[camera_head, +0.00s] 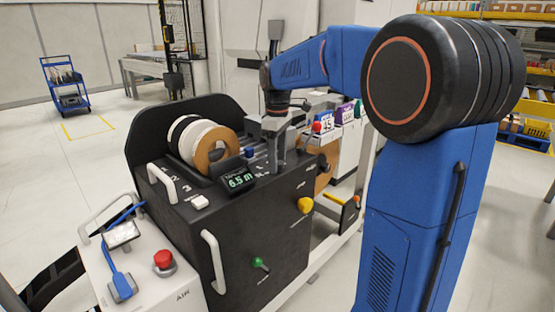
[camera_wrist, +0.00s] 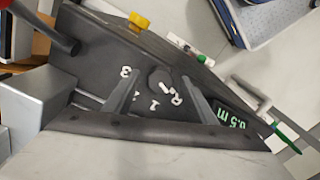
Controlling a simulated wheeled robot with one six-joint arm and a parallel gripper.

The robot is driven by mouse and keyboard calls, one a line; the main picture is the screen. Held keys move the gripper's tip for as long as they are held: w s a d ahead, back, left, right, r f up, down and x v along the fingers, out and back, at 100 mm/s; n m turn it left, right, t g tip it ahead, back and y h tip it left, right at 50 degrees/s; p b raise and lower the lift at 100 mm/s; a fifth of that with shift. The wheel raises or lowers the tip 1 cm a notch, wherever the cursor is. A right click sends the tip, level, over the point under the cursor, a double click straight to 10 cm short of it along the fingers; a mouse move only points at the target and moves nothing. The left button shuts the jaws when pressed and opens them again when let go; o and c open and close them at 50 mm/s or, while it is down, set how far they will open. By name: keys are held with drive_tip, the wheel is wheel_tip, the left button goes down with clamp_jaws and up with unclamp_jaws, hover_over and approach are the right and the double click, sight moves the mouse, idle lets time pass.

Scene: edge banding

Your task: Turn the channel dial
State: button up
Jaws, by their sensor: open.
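The channel dial (camera_wrist: 160,78) is a small dark round knob on the black top panel of the machine, with white marks such as 1, 2, 3 and R around it in the wrist view. My gripper (camera_wrist: 160,84) is open, with one grey finger on each side of the dial in that view. I cannot tell whether the fingers touch it or how high they are above it. In the head view my gripper (camera_head: 279,148) points down over the back right of the machine's top, and the dial is not clearly visible there.
A green-lit display (camera_head: 239,180) reading 6.5 m stands left of my gripper, near the tape rolls (camera_head: 207,143). A red button (camera_head: 163,258) is on the white box.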

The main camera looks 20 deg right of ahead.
drive_tip(key=shift+c, duration=0.6)
drive_tip(key=c, duration=0.9)
drive_tip(key=shift+m, duration=0.4)
drive_tip(key=m, duration=0.5)
drive_tip(key=shift+m, duration=0.3)
drive_tip(key=m, duration=1.3)
drive_tip(key=shift+m, duration=0.3)
drive_tip(key=m, duration=0.6)
drive_tip(key=shift+m, duration=0.4)
